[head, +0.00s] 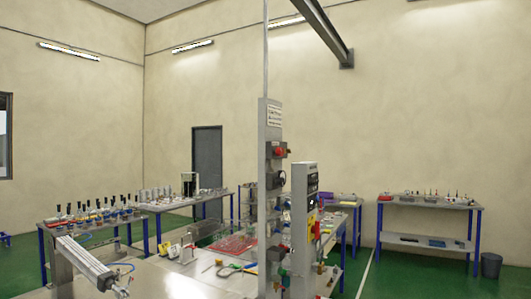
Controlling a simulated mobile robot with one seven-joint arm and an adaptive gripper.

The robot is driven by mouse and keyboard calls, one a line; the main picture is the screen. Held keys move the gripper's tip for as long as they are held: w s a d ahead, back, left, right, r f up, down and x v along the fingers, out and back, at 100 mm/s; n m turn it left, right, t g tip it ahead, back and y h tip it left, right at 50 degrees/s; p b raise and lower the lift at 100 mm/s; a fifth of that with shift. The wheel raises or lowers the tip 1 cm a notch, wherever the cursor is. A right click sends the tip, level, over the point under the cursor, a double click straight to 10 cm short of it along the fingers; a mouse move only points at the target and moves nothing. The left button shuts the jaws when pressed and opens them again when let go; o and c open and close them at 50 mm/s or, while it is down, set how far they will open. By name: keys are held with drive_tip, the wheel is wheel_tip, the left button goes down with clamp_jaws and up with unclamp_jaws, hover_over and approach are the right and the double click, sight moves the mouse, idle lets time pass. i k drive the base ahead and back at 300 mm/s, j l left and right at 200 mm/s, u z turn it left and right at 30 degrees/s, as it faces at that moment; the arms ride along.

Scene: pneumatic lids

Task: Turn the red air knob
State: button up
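A tall grey panel (271,110) stands upright on the workbench, right of centre. A red knob-like part (279,152) sits on a small box high on its right side. My gripper is not in view.
A metal cylinder (86,263) with a blue hose lies at the lower left of the bench (165,283). A grey control box (305,183) stands right of the panel. Tables with small parts stand behind; a grey bin (491,266) stands at the right. Green floor is open there.

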sight(280, 151)
drive_tip(key=i+l, duration=0.2)
drive_tip(key=i, duration=0.3)
drive_tip(key=i+l+u, duration=0.1)
drive_tip(key=i, duration=0.45)
drive_tip(key=l, duration=0.1)
